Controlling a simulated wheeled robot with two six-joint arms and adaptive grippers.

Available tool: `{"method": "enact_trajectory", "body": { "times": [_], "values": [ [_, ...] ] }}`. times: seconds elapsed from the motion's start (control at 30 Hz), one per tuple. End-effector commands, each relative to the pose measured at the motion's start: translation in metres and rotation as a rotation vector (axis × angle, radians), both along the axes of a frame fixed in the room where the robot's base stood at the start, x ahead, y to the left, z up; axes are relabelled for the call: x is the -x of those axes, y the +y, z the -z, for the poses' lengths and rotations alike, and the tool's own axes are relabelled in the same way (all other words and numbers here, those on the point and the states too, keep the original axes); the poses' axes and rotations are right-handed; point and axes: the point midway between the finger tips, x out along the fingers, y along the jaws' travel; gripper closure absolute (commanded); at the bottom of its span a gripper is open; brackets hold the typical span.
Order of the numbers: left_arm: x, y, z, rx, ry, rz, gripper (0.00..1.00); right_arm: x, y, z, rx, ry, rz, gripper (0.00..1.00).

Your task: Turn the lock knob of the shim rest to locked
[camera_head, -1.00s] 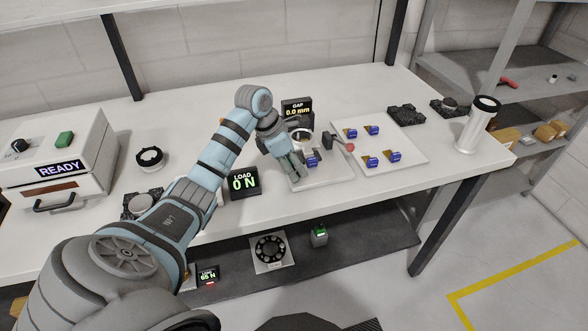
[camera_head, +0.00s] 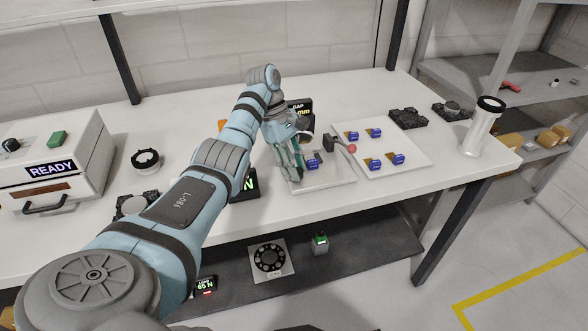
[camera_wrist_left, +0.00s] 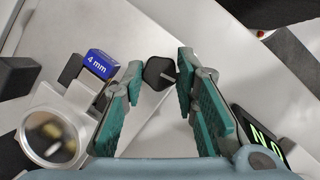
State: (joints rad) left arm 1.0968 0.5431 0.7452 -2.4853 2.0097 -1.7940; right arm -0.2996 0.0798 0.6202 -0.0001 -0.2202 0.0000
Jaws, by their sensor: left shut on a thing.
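The lock knob (camera_wrist_left: 159,72) is small, black and rounded-square with a pale pointer line, seen between my left fingertips in the left wrist view. My left gripper (camera_wrist_left: 161,84) is shut on it, with green pads on either side. In the head view my left gripper (camera_head: 296,172) points down at the left part of the white fixture plate (camera_head: 335,176); the knob is hidden there. A blue shim labelled 4 mm (camera_wrist_left: 102,65) sits beside the knob on the shim rest and also shows in the head view (camera_head: 313,164). My right gripper is out of view.
A round mirror (camera_wrist_left: 48,135) stands near the shim. A white tray (camera_head: 400,142) holds several blue shims. The load display (camera_head: 246,185) and gap display (camera_head: 300,108) are partly hidden by my arm.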

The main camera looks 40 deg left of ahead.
Motion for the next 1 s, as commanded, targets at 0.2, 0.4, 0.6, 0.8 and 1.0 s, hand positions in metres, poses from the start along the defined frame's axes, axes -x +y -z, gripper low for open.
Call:
{"method": "enact_trajectory", "body": {
  "times": [0.2,0.4,0.6,0.8,1.0],
  "values": [
    [-0.001,-0.001,0.002,0.003,0.002,0.127,1.0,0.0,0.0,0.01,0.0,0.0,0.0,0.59],
    [0.0,-0.001,0.002,0.003,0.003,0.19,1.0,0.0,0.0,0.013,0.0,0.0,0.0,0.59],
    [0.0,-0.002,0.002,0.002,0.003,0.21,1.0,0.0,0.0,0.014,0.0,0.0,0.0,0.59],
    [0.0,-0.002,0.002,0.002,0.005,0.212,1.0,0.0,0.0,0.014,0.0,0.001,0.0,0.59],
    [0.0,-0.002,0.002,0.002,0.004,0.212,0.6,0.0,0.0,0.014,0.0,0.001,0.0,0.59]
  ]
}}
